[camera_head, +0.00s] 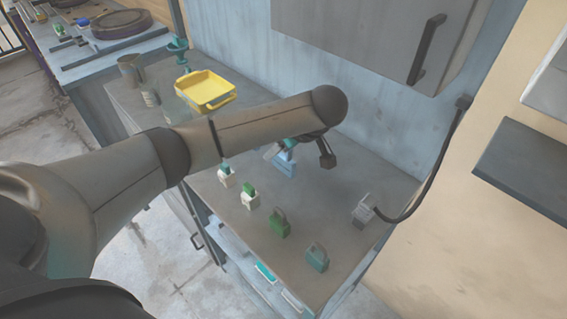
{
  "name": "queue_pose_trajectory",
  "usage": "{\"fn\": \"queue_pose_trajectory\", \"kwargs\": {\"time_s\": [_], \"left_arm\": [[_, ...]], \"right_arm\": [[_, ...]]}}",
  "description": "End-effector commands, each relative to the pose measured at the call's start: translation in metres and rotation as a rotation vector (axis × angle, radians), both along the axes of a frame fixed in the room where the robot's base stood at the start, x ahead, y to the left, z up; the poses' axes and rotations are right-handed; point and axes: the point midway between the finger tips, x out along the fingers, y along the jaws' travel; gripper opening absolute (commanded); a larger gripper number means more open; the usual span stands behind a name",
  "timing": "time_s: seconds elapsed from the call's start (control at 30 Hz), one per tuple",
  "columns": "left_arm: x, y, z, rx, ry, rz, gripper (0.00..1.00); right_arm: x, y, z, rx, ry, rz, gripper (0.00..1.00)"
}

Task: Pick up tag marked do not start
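My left arm reaches across from the left, and its gripper (299,156) is over the back of the grey worktop. Its fingers are spread apart. A light-blue lock-shaped item (285,165) stands under and between the fingers; I cannot tell whether they touch it. Two small white items with green tops stand to the left, one at the back (226,178) and one nearer (249,200). No marking is readable, so I cannot tell which thing is the do not start tag. My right gripper is out of view.
A green padlock (280,225) and a teal padlock (316,257) stand near the worktop's front. A white-grey box (363,209) with a black cable is at right. A yellow tray (205,88) lies behind my arm. A grey cabinet (370,40) hangs above.

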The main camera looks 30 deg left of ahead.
Motion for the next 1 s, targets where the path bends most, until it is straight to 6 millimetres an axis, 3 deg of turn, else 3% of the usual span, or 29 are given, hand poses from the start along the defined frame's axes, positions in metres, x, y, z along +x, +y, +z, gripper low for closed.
{"fn": "queue_pose_trajectory", "kwargs": {"time_s": [0.3,0.8,1.0], "left_arm": [[0.0014,0.0035,-0.0048,-0.001,-0.002,0.0,0.55],[0.0013,0.0031,-0.0049,0.0,-0.001,-0.001,0.0],[0.0013,0.0031,-0.005,0.0,-0.001,-0.001,0.0]], "right_arm": [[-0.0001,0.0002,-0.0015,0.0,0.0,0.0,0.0],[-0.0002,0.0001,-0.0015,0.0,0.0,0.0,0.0],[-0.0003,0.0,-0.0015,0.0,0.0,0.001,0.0]]}}
